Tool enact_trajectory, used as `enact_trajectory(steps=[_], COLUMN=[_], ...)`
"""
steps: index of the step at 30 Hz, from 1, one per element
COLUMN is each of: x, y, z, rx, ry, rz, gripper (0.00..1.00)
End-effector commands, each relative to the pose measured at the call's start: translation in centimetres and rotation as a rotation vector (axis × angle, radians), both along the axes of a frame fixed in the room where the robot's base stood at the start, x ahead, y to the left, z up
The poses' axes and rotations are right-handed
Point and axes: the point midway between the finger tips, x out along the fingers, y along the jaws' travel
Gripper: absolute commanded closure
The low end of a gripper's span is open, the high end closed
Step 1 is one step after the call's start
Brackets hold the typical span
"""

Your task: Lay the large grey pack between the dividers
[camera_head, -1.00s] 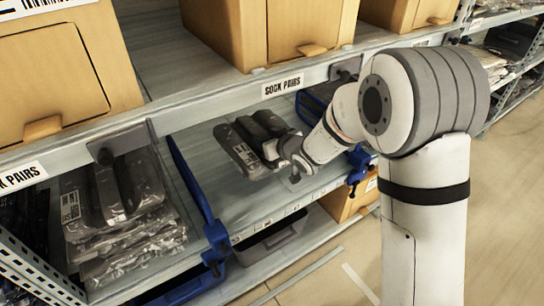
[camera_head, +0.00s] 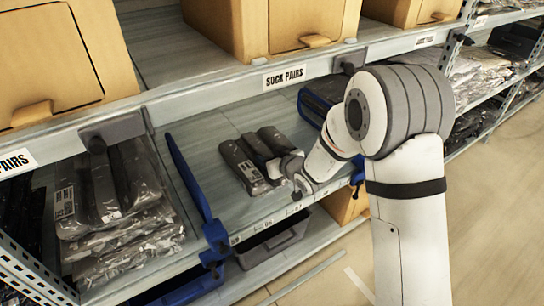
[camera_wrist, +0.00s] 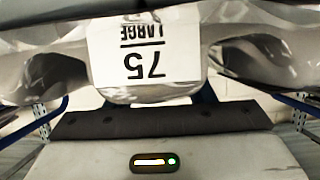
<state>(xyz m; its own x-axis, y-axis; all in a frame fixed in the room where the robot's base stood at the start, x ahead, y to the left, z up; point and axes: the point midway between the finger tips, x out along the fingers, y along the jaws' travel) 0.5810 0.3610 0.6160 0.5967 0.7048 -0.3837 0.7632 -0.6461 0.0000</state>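The large grey pack (camera_head: 240,165) is a clear-wrapped bundle of dark grey rolls. In the head view it is at the shelf's front, between the left blue divider (camera_head: 190,185) and the right blue divider (camera_head: 357,172), nearer the right one. My gripper (camera_head: 291,168) is at its right front end and seems shut on it; the fingertips are hidden. In the wrist view the pack (camera_wrist: 240,52) fills the top, with a white label (camera_wrist: 145,50) reading "75 LARGE" upside down. Whether the pack's underside touches the shelf (camera_head: 205,140) is unclear.
A stack of similar grey packs (camera_head: 125,240) lies left of the left divider. Cardboard boxes (camera_head: 280,25) stand on the shelf above, whose front edge carries a "SOCK PAIRS" label (camera_head: 284,76). A grey bin (camera_head: 272,243) is below. Bare shelf lies left of the pack.

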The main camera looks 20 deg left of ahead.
Motion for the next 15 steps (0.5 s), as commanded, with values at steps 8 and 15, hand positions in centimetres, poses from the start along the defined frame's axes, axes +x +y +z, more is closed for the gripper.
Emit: enact_trajectory(steps=[8,15], x=[0.03,0.01], y=[-0.04,-0.12], z=[0.04,0.68], rx=[0.0,0.0], ry=[0.0,0.0], rz=[-0.001,-0.001], gripper=[0.37,0.37])
